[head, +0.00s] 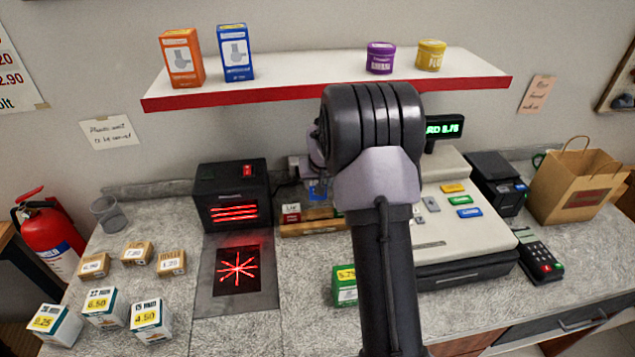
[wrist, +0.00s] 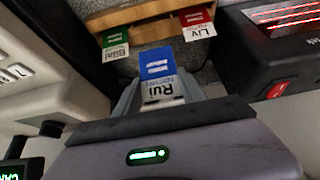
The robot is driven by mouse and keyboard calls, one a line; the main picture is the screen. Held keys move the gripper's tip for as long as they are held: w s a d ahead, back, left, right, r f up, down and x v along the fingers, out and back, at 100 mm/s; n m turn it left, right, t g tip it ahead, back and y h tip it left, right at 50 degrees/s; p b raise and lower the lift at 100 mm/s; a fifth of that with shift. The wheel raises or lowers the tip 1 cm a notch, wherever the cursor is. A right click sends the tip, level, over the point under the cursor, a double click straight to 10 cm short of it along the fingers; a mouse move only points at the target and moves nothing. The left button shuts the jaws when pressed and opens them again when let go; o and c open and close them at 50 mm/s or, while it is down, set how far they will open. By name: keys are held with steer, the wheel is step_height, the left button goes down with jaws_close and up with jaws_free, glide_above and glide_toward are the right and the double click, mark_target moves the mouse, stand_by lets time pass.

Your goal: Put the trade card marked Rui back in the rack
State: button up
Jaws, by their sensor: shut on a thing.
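The trade card marked Rui (wrist: 158,68), blue and white, is held between the grey fingers of my gripper (wrist: 160,92) in the wrist view. In the head view the blue card (head: 318,191) shows above the rack, and my arm hides most of the gripper. The wooden rack (head: 310,228) stands on the counter; it also shows in the wrist view (wrist: 135,15). A red card marked Liv (wrist: 196,25) and a green card (wrist: 114,45) are in the rack, with a gap between them. The Rui card looks apart from the rack.
A black scanner (head: 232,180) with red lights stands left of the rack, and a cash register (head: 460,225) stands to its right. A green box (head: 345,290) is in front, partly behind my arm. A red-edged shelf (head: 260,92) hangs above.

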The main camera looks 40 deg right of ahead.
steer(key=shift+s+a+f, duration=0.2)
steer(key=shift+a, duration=0.1)
steer(key=shift+f+b, duration=0.25)
steer(key=shift+b, duration=0.05)
steer(key=shift+f+b, duration=2.55)
steer(key=shift+f, duration=1.45)
steer(key=o, duration=1.4)
steer(key=shift+c, duration=0.2)
steer(key=shift+r, duration=0.1)
steer(key=p+v, duration=0.3)
steer(key=v, duration=1.4)
